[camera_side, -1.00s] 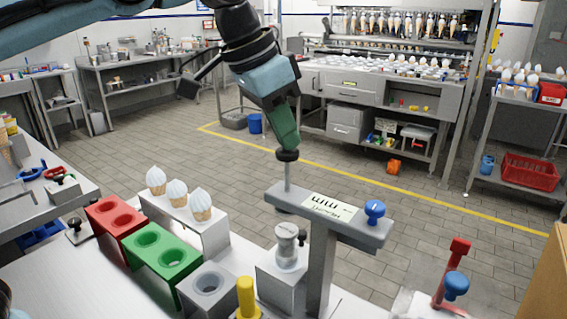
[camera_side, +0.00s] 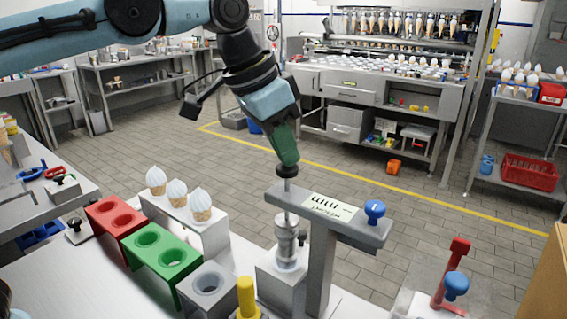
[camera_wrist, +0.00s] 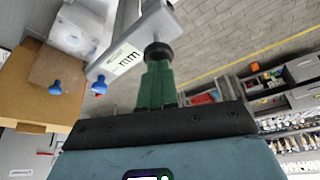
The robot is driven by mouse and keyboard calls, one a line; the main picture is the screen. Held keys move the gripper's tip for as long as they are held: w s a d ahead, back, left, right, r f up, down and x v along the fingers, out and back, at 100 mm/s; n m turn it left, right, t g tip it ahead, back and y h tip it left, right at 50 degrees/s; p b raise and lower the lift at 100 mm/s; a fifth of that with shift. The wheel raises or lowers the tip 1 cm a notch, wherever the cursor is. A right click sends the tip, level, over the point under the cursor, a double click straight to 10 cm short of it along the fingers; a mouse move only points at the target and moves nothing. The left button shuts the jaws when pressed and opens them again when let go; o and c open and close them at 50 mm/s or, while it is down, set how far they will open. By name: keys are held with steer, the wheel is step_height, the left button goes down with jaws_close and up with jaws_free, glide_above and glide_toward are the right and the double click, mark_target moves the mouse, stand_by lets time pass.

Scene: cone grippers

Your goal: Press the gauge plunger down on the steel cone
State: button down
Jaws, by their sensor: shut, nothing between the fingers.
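The height gauge (camera_side: 326,217) is a grey stand with an arm labelled "mm" and a blue knob (camera_side: 375,210). Its plunger (camera_side: 287,190) is a thin rod with a black round cap, passing through the left end of the gauge arm. The steel cone (camera_side: 286,236) sits upright in a grey block (camera_side: 283,279) under the plunger, and the rod's lower end reaches its top. My gripper (camera_side: 287,162) is shut and empty, its green fingers on the black cap. In the wrist view the green fingers (camera_wrist: 157,85) meet the black cap (camera_wrist: 158,52).
A red holder (camera_side: 114,216), a green holder (camera_side: 160,250) and a grey holder (camera_side: 208,284) stand left of the gauge. Three cones with white tops stand on a white riser (camera_side: 187,222) behind them. A yellow knob (camera_side: 247,297) stands in front.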

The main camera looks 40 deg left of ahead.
steer(key=shift+f, duration=0.85)
stand_by(0.5)
step_height(320, 180, up, 13)
stand_by(1.4)
steer(key=shift+a, duration=0.1)
steer(key=s+a+f+n+t, duration=0.1)
steer(key=s+a+f+n, duration=0.1)
steer(key=a+f, duration=0.3)
steer(key=s+a+f+n+t+y, duration=0.1)
steer(key=s+a+f, duration=0.3)
steer(key=f, duration=0.8)
steer(key=s+a+f+n+t+y, duration=0.1)
steer(key=s+a+f+n, duration=0.2)
steer(key=a+f, duration=0.4)
step_height(320, 180, down, 3)
steer(key=shift+s+a+r, duration=0.15)
steer(key=shift+s+a, duration=0.15)
steer(key=shift+s, duration=0.3)
